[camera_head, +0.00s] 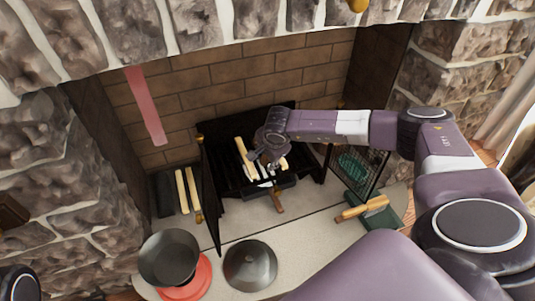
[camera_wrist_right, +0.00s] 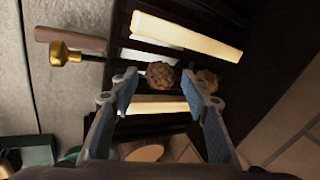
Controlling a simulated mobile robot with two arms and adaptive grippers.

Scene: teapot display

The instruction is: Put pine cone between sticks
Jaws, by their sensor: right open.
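My right gripper (camera_head: 266,166) is open over the dark grate in the fireplace. In the right wrist view its blue-padded fingers (camera_wrist_right: 160,88) stand apart. A brown pine cone (camera_wrist_right: 160,75) shows between the fingertips, without visible grip on it. A second pine cone (camera_wrist_right: 207,76) is partly hidden behind the right-hand finger. One pale stick (camera_wrist_right: 185,35) lies beyond the cones, and another pale stick (camera_wrist_right: 152,106) lies on the near side, partly behind the fingers. In the head view a pale stick (camera_head: 242,158) lies on the grate left of the gripper. My left gripper is not in view.
An open dark screen panel (camera_head: 210,195) stands left of the grate, and a mesh panel (camera_head: 355,168) right of it. More sticks (camera_head: 182,190) lie at the left. A black pot (camera_head: 169,257) and a dark lid (camera_head: 250,265) sit in front. A green box (camera_head: 385,215) stands right.

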